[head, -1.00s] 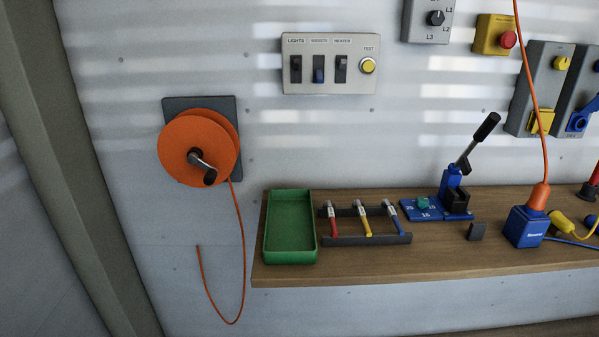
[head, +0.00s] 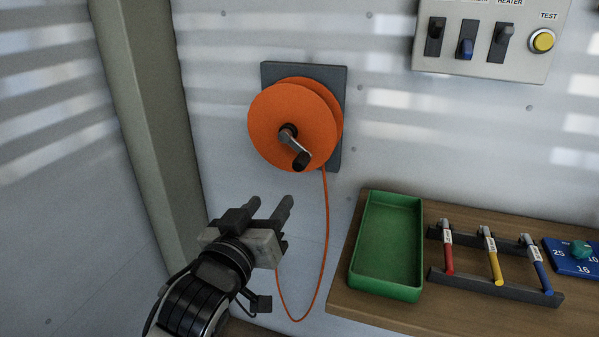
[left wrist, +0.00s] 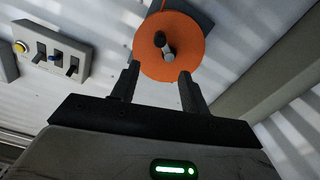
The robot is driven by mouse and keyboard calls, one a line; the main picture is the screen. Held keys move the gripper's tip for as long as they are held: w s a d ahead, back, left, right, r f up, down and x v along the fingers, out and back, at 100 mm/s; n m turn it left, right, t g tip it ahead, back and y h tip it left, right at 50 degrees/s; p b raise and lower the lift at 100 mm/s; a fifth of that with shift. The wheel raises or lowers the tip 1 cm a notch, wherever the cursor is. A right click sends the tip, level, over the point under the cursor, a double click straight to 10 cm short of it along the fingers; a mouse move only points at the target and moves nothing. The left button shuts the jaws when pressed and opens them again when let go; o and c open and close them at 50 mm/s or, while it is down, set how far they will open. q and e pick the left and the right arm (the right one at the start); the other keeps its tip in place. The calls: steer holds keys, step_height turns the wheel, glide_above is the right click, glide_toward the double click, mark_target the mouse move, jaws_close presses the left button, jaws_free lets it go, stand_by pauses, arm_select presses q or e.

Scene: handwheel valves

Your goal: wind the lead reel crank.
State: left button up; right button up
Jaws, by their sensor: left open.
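The orange lead reel (head: 292,110) is fixed to a dark plate on the wall. Its crank (head: 289,137) is a short metal arm at the hub, with a black handle (head: 301,161) pointing down and right. An orange lead (head: 326,235) hangs from the reel in a loop. My left gripper (head: 269,206) is open and empty, below and a little left of the reel, apart from the crank. In the left wrist view the reel (left wrist: 180,65) and crank handle (left wrist: 160,39) show beyond and between the open fingers (left wrist: 160,86). My right gripper is not in view.
A green tray (head: 386,292) stands on the wooden bench (head: 350,308) at the right, beside a rack (head: 500,288) of coloured tools. A switch panel (head: 480,66) is on the wall at upper right. A wall post (head: 150,120) stands at left. The wall around the reel is clear.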

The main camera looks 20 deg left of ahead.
mark_target(297, 166)
arm_select(q)
steer(key=w, duration=1)
steer(key=w+p, duration=0.1)
steer(key=w, duration=0.4)
steer(key=shift+w+d+r, duration=0.1)
steer(key=shift+w+d, duration=0.15)
steer(key=shift+w, duration=0.1)
steer(key=shift+c, duration=0.4)
jaws_close()
